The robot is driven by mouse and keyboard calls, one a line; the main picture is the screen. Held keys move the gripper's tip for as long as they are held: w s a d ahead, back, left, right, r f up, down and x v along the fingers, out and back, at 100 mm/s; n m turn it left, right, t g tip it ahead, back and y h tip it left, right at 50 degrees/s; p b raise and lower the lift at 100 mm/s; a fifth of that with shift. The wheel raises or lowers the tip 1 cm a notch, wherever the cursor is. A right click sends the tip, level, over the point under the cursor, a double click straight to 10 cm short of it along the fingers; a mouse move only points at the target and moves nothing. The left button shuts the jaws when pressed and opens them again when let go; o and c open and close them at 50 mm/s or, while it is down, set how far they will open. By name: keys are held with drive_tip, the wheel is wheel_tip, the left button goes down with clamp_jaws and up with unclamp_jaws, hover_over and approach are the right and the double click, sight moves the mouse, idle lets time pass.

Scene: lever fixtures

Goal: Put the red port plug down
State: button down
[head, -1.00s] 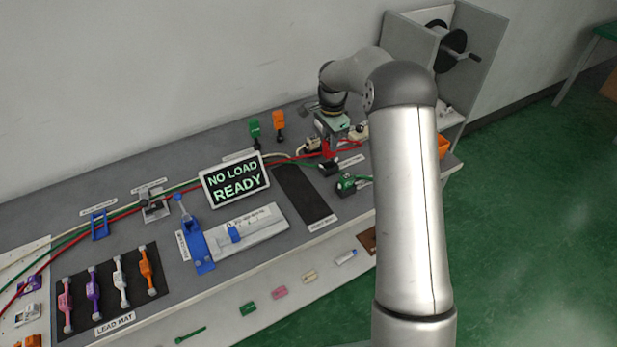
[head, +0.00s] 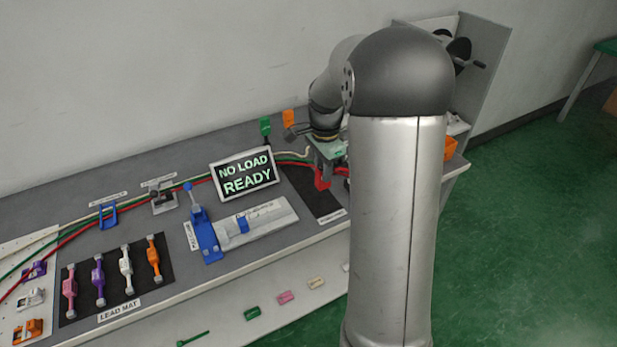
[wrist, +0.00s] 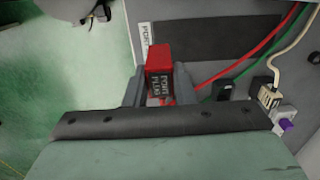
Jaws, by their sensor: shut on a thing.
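In the head view the red plug (head: 322,178) shows below my gripper (head: 326,160), at the right part of the black port mat (head: 305,188). The mat (wrist: 225,38) also lies bare beyond the plug in the wrist view. I cannot tell whether the plug's underside touches anything. My arm hides the bench to the right of the mat in the head view.
A "NO LOAD READY" display (head: 245,174) stands left of the mat. Red and green cables (wrist: 240,62) and a white connector (wrist: 270,97) lie to the right in the wrist view. A blue lever fixture (head: 204,236) and the lead mat (head: 80,312) are further left.

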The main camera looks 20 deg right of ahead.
drive_tip(key=w+f, duration=0.2)
drive_tip(key=w+d+f+p, duration=0.1)
drive_tip(key=w+f, duration=0.2)
drive_tip(key=w+f+p, duration=0.1)
drive_tip(key=w+f, duration=0.1)
drive_tip(key=w, duration=0.1)
drive_tip(key=shift+w+d+f, duration=0.2)
drive_tip(key=shift+d+f, duration=0.05)
drive_tip(key=shift+f, duration=1.5)
drive_tip(key=shift+f, duration=0.1)
drive_tip(key=shift+f, duration=0.15)
drive_tip(key=c, duration=1.2)
unclamp_jaws()
